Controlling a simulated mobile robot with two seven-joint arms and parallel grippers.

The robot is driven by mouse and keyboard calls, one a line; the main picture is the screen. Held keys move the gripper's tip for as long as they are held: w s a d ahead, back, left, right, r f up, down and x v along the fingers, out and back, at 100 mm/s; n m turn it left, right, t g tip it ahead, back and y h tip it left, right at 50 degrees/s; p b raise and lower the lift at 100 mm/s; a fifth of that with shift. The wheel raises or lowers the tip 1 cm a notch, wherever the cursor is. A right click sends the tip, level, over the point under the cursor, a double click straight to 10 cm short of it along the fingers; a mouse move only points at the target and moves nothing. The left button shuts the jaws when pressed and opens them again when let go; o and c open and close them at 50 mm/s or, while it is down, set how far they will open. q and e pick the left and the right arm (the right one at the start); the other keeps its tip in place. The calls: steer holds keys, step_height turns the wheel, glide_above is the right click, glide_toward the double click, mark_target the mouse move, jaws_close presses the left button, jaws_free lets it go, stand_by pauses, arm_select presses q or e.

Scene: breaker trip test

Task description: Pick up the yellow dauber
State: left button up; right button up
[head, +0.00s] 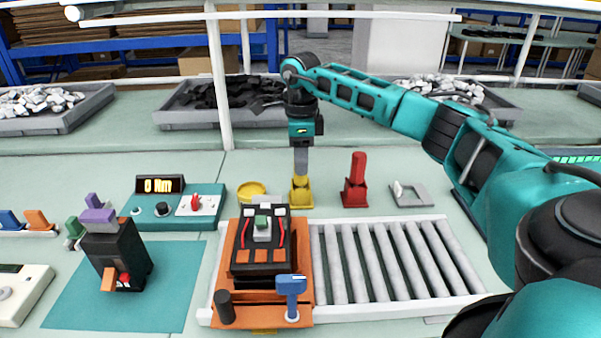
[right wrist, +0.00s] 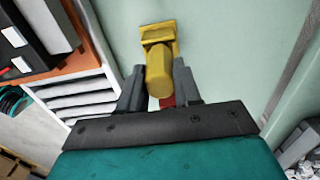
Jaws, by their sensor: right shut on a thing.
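The yellow dauber (head: 301,194) stands upright on the bench behind the roller conveyor, between a yellow round dish and a red dauber. My right gripper (head: 301,172) comes down on it from above and hides its upper part in the head view. In the right wrist view the yellow dauber (right wrist: 159,75) lies between the two fingers of my right gripper (right wrist: 159,88), which is shut on its handle. Its wider yellow base shows beyond the fingertips. The base appears to be at the bench surface; I cannot tell whether it touches. My left gripper is not in view.
The red dauber (head: 355,182) stands close on the right, with a grey metal piece (head: 409,194) beyond it. The yellow dish (head: 252,191) is close on the left. The orange fixture (head: 220,290) with a black breaker and the rollers (head: 390,262) lie in front.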

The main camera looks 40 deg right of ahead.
steer(key=shift+r, duration=0.15)
steer(key=shift+r, duration=0.65)
step_height(320, 180, up, 18)
steer(key=p, duration=0.3)
steer(key=shift+r+p, duration=0.25)
steer(key=shift+p, duration=0.15)
stand_by(1.1)
